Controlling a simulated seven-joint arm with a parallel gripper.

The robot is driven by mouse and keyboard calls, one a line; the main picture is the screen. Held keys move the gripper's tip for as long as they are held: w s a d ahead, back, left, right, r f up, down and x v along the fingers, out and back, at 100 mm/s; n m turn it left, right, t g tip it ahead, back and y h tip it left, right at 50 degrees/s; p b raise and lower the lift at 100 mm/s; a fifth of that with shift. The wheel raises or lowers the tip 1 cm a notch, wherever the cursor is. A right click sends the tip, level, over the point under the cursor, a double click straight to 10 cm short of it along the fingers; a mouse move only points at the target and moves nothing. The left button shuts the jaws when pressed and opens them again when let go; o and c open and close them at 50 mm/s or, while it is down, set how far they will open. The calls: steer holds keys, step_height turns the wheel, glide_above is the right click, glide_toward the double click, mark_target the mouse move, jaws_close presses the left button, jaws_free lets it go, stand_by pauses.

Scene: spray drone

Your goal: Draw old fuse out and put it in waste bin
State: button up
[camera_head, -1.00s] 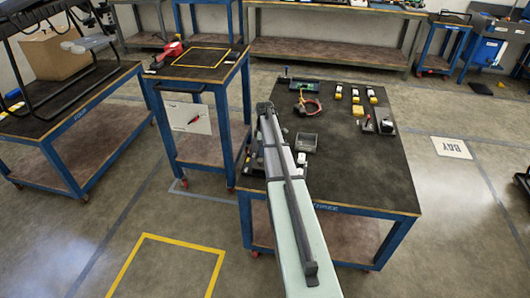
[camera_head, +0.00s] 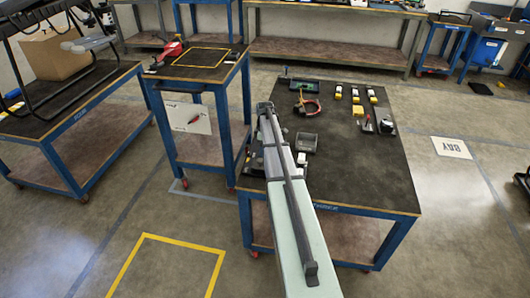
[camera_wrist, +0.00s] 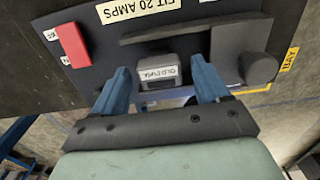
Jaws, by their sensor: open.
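In the wrist view, the old fuse (camera_wrist: 158,74) is a small grey block with a white label that reads upside down. It sits on a dark panel. My gripper (camera_wrist: 159,66) is open, with one blue finger on each side of the fuse. I see a gap at the left finger; whether the right one touches cannot be told. In the head view my arm hides the fuse and the gripper. A small grey open-topped box (camera_head: 306,142) stands on the table just right of my arm; it may be the waste bin, but no label is readable.
In the wrist view, a red block (camera_wrist: 73,45) lies left, a grey cylinder (camera_wrist: 259,67) right, and a dark bar (camera_wrist: 190,30) behind the fuse. The table (camera_head: 365,180) also holds yellow and white pieces (camera_head: 356,97) and a wired device (camera_head: 306,104). Its right front is clear.

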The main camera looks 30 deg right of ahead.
jaws_close()
stand_by(0.6)
steer(key=shift+r, duration=0.2)
steer(key=shift+r, duration=2.75)
